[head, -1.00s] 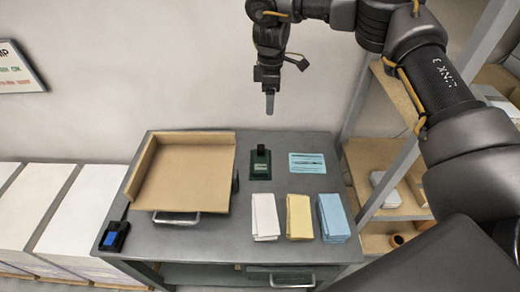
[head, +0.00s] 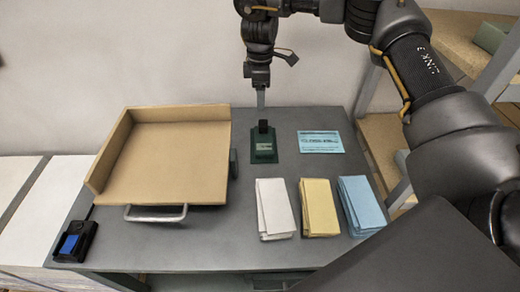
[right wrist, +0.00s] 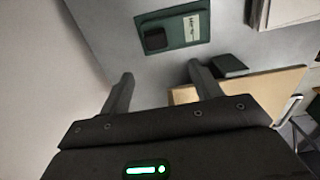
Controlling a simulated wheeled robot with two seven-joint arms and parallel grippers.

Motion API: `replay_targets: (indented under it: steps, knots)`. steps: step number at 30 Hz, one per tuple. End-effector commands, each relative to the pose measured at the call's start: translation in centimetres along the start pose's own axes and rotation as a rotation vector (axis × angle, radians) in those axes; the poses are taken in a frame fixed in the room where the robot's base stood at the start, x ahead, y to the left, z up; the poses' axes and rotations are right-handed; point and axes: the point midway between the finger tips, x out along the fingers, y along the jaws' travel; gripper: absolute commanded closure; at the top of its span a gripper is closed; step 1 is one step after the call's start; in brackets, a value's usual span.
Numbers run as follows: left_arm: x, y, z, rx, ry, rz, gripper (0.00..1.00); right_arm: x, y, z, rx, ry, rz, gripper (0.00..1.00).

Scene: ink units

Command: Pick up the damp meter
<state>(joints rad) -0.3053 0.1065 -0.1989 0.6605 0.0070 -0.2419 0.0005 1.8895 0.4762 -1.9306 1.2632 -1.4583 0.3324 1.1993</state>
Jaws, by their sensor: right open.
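What appears to be the damp meter is a dark green, flat-based thing (head: 264,154) with a pale label and a black upright part. It stands on the grey table right of the cardboard tray. It also shows at the top of the right wrist view (right wrist: 178,32), black part at left, label at right. My right gripper (head: 261,103) is above and just behind it in the head view. The right wrist view shows the fingers (right wrist: 160,72) apart with nothing between them; the meter lies beyond their tips. My left gripper is not in view.
The cardboard tray (head: 217,135) has a dark block (head: 233,163) at its right side. White (head: 274,208), yellow (head: 319,207) and blue (head: 361,205) stacks lie in front. A blue card (head: 320,142) lies to the right. A black device with a blue face (head: 75,242) sits front left.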

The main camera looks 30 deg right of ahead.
Motion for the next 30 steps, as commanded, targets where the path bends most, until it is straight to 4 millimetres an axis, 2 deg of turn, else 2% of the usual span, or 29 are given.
replay_targets:
  steps: [1,4,10,19,30]
  knots:
    - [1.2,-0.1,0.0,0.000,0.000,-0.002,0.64,1.2,0.0,0.2,0.002,0.001,0.001,0.36]
    - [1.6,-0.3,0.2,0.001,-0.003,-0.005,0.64,1.5,0.0,0.5,0.006,0.001,0.001,0.36]
    - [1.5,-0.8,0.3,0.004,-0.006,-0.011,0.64,1.8,0.0,0.7,0.009,0.000,-0.001,0.36]
    - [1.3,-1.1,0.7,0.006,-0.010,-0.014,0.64,6.1,0.0,0.7,0.008,-0.002,-0.002,0.36]
    - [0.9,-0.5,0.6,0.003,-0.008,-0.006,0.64,8.0,0.3,0.7,0.007,-0.003,-0.002,0.36]
